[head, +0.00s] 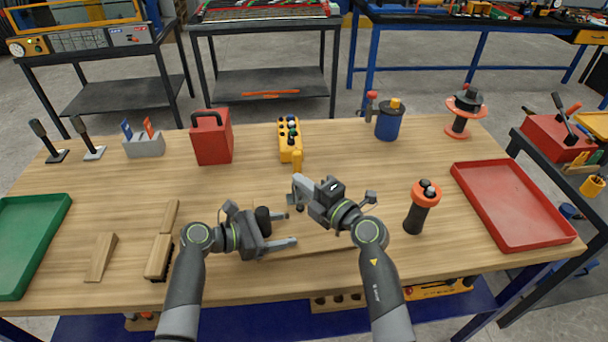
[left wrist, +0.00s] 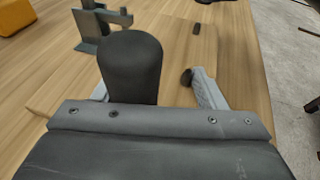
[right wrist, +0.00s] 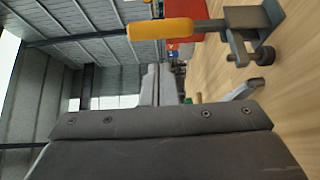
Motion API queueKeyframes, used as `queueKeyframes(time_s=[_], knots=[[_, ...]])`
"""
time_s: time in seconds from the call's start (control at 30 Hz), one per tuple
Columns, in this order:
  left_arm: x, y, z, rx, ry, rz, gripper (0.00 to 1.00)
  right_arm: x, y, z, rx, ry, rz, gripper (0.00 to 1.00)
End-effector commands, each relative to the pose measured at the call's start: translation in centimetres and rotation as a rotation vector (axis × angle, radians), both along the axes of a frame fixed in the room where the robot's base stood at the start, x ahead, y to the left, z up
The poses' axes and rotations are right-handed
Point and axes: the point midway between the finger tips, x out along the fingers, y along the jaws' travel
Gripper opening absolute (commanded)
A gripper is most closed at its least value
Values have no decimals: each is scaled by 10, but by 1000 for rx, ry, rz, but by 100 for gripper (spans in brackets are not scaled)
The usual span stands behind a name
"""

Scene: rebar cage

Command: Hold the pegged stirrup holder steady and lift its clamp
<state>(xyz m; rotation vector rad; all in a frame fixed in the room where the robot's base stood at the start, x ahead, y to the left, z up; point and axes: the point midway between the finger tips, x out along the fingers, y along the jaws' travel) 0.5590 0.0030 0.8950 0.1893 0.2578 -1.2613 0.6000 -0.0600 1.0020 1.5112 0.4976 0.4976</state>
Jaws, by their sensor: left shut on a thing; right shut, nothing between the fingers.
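The clamp is a small grey metal bracket with a yellow-orange handle (right wrist: 160,28) and a dark knob (right wrist: 264,56), close ahead in the right wrist view. In the head view its handle (head: 297,161) stands upright beyond my right gripper (head: 306,196). That gripper is shut and empty, close to the bracket; contact cannot be told. My left gripper (head: 284,229), low over the table's front middle, is shut on a black rounded grip (left wrist: 130,65). The grey bracket (left wrist: 105,25) also shows in the left wrist view. The rest of the holder is largely hidden behind my grippers.
A yellow box (head: 290,142) with several buttons stands behind the clamp. An orange-topped black cylinder (head: 421,205) and a red tray (head: 510,205) are to the right. The table centre-left is clear.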

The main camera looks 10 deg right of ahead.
Motion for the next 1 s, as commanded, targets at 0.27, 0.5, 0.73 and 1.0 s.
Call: queueKeyframes(time_s=[0.27, 0.5, 0.73, 1.0], knots=[[1, 0, 1, 0, -3, 1, 52, 24, -5, 0, -1, 0, 0, 0], [1, 0, 1, 1, -2, 1, 52, 26, -5, 0, 0, 1, 0, 0], [1, 0, 1, 1, -3, 1, 52, 27, -5, 0, 1, 1, 0, 0], [1, 0, 1, 1, -3, 1, 52, 31, -5, 2, 1, 1, 0, 0]])
